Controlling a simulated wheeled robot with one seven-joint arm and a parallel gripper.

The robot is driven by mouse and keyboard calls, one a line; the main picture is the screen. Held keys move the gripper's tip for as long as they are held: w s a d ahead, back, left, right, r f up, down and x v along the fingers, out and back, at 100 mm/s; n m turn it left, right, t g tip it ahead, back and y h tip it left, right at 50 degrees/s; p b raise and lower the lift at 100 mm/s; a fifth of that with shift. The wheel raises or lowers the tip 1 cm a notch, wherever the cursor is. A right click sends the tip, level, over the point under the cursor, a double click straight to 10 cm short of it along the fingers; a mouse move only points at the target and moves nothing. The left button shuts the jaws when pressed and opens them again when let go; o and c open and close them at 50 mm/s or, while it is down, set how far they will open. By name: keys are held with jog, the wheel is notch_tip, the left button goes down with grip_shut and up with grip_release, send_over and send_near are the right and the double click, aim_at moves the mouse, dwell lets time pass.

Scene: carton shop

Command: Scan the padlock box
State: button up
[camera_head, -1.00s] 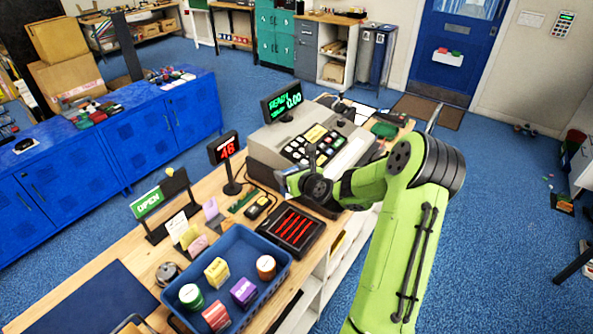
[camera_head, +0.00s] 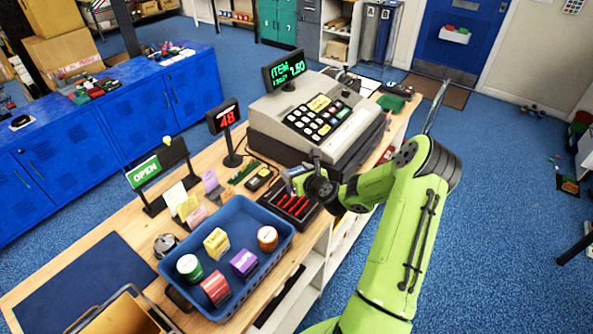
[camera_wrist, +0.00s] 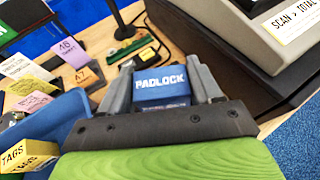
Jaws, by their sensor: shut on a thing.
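My gripper (camera_wrist: 162,95) is shut on the blue padlock box (camera_wrist: 161,79), which has white PADLOCK lettering facing the wrist camera. In the head view my gripper (camera_head: 298,182) holds it at the black scanner (camera_head: 279,210) with glowing red lines, in front of the cash register. The arm hides part of the scanner and most of the box. Whether the box touches the scanner I cannot tell. The cash register (camera_head: 269,128) stands behind, and its green display (camera_head: 288,70) reads ITEM and what looks like 7.50.
A blue tray (camera_head: 262,206) with several small packages and tins stands left of my gripper. A red number display (camera_head: 224,117), paper tags and an OPEN sign (camera_head: 143,171) stand behind it. A dark blue mat (camera_head: 81,282) lies clear at the counter's left.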

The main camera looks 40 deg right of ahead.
notch_tip(320, 180, up, 7)
jog(key=p, duration=0.6)
notch_tip(320, 180, up, 6)
jog(key=shift+r+b, duration=0.2)
jog(key=shift+b, duration=0.25)
